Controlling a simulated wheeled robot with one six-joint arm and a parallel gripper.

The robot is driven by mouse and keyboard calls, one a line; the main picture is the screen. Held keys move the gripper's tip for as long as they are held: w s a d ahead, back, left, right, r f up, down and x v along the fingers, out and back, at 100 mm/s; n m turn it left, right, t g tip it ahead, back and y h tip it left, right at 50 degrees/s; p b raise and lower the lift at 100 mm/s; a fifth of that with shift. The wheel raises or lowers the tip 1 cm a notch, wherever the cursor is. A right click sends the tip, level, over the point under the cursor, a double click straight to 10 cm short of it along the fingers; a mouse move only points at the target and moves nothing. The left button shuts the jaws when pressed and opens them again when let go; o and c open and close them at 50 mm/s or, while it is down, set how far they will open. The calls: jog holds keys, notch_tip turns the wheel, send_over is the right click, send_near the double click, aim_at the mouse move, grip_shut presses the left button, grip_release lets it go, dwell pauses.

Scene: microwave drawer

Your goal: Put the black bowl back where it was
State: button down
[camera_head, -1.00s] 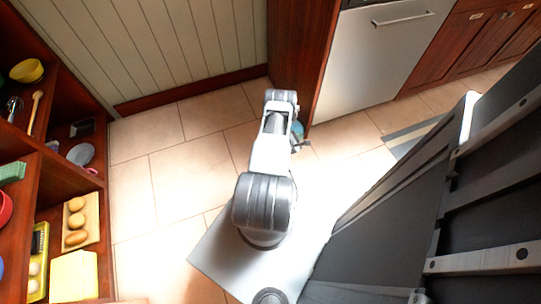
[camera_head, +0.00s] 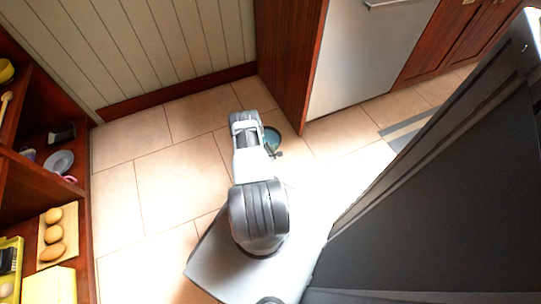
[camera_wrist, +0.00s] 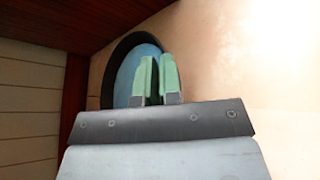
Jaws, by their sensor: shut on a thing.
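The black bowl (camera_wrist: 110,72) shows in the wrist view as a dark rim around a blue inside. My gripper (camera_wrist: 156,62) has its green fingers close together on the bowl's near rim and holds it. In the head view, the bowl (camera_head: 271,138) shows as a small blue patch beside my arm's end, over the tiled floor. Much of it is hidden by the arm, and my fingers are hard to make out there.
A wooden shelf (camera_head: 88,188) on the left holds a grey plate (camera_head: 59,163), a board with eggs (camera_head: 52,234) and yellow items. A wooden side panel (camera_head: 290,60) and a silver appliance front (camera_head: 365,60) stand ahead right. Tiled floor (camera_head: 150,195) lies clear between shelf and arm.

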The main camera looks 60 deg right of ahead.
jog(key=shift+w+a+f+b, duration=0.2)
jog(key=shift+w+f+b, duration=0.15)
jog(key=shift+w+f, duration=0.3)
notch_tip(320, 180, down, 4)
jog(key=shift+w+r+b, duration=0.1)
jog(key=shift+r+b, duration=0.1)
jog(key=shift+b, duration=0.85)
jog(key=shift+r, duration=0.1)
jog(key=c, duration=1.3)
grip_release()
jog(key=shift+a, duration=0.1)
jog(key=shift+o, duration=0.2)
